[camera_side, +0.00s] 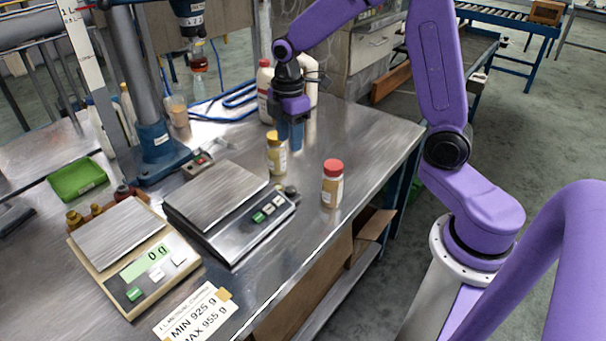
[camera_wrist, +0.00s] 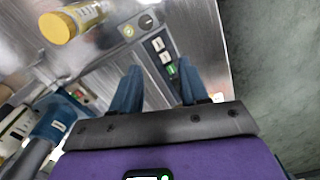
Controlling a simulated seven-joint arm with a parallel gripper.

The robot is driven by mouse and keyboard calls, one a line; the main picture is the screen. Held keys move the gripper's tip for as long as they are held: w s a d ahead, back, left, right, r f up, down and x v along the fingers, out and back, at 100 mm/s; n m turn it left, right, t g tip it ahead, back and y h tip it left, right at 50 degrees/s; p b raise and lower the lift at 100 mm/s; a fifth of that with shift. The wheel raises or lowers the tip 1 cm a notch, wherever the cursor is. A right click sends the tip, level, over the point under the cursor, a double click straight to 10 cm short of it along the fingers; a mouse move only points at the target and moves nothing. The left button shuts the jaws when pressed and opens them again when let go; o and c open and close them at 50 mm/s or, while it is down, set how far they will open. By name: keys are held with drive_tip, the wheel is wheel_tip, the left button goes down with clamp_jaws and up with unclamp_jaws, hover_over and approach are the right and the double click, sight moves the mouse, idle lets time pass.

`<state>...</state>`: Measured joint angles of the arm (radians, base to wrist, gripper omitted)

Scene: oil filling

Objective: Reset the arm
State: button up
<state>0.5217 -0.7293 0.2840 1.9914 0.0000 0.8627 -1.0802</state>
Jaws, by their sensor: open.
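My gripper (camera_side: 290,145) hangs over the steel bench, its two blue fingers pointing down, just behind and right of the yellow-capped bottle (camera_side: 277,158). In the wrist view my gripper (camera_wrist: 159,68) has its fingers apart with nothing between them. The yellow-capped bottle also shows at the upper left of the wrist view (camera_wrist: 72,22), outside the fingers. It stands upright behind the steel scale. A red-capped bottle (camera_side: 332,187) stands upright near the bench's right edge, clear of my gripper.
A steel-topped scale (camera_side: 216,193) and a beige scale (camera_side: 120,232) reading 0 g stand left of the bottles. White jugs (camera_side: 265,92) stand close behind my gripper. The bench's right corner is bare.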

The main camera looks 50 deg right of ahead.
drive_tip(key=s+a+r+m, duration=0.1)
drive_tip(key=s+a+r, duration=0.15)
drive_tip(key=s, duration=0.45)
drive_tip(key=s+a+r, duration=0.1)
drive_tip(key=s+a, duration=0.3)
drive_tip(key=s, duration=0.3)
drive_tip(key=s+d+m, duration=0.1)
drive_tip(key=s, duration=1.2)
drive_tip(key=shift+s+d+f, duration=0.15)
drive_tip(key=shift+s, duration=0.15)
